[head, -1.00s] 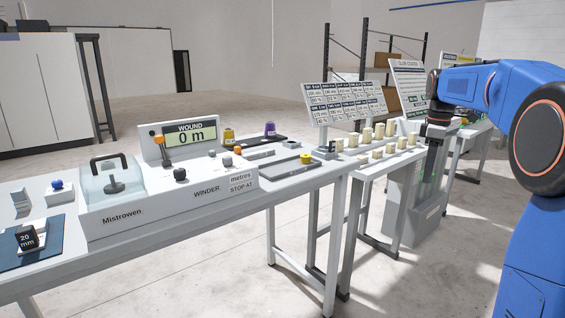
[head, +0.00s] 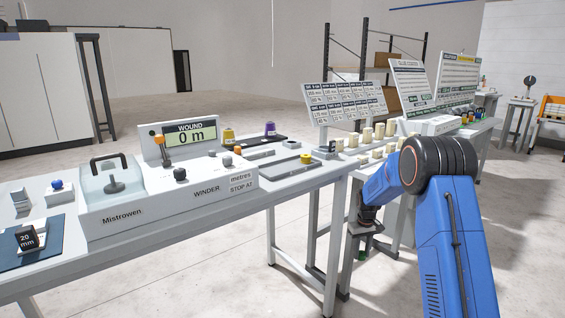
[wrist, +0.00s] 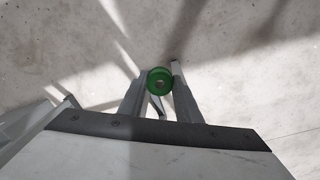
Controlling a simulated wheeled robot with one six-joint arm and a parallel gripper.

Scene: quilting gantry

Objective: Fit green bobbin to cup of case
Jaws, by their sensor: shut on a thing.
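The green bobbin (wrist: 160,81) is round with a pale centre hole. It sits between the two fingertips of my gripper (wrist: 159,77) in the wrist view, over bare floor. In the head view my gripper (head: 360,250) points down beside the front of the middle table, and only a small bit of green shows at its tip. The gripper is shut on the bobbin. I cannot make out a case with a cup in either view.
The winder (head: 205,183) stands on the long left bench with its display reading 0 m. Several cream spools (head: 367,137) stand on the middle table. Yellow (head: 229,136) and purple (head: 270,129) spools sit behind the winder.

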